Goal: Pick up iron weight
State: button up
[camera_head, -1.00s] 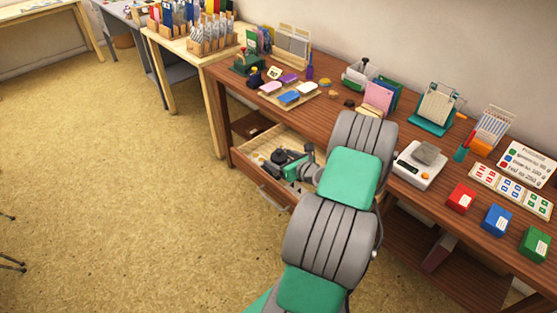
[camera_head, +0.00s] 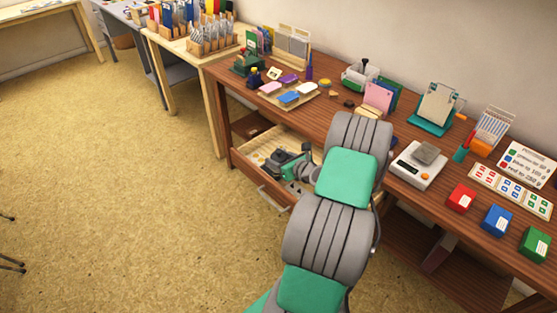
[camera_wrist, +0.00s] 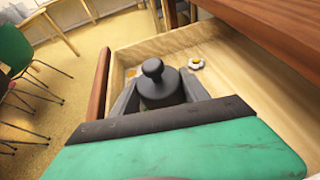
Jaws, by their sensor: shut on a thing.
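The iron weight (camera_wrist: 158,83) is a dark grey cylinder with a round knob on top. In the wrist view it stands upright between the two fingers of my gripper (camera_wrist: 160,97), which is shut on it. The open wooden drawer (camera_wrist: 212,40) lies around and below it. I cannot tell whether the weight's base touches the drawer floor. In the head view my gripper (camera_head: 284,166) is inside the drawer, and my arm hides part of the drawer's right side.
A white flower-like piece (camera_wrist: 196,63) and a small orange piece (camera_wrist: 131,72) lie in the drawer. The desk top (camera_head: 330,95) above holds ink pads, a scale (camera_head: 418,165) and coloured boxes. The drawer walls and desk edge are close to my gripper.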

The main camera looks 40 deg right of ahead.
grip_shut()
jog(key=shift+r, duration=0.15)
jog(key=shift+d+r, duration=0.1)
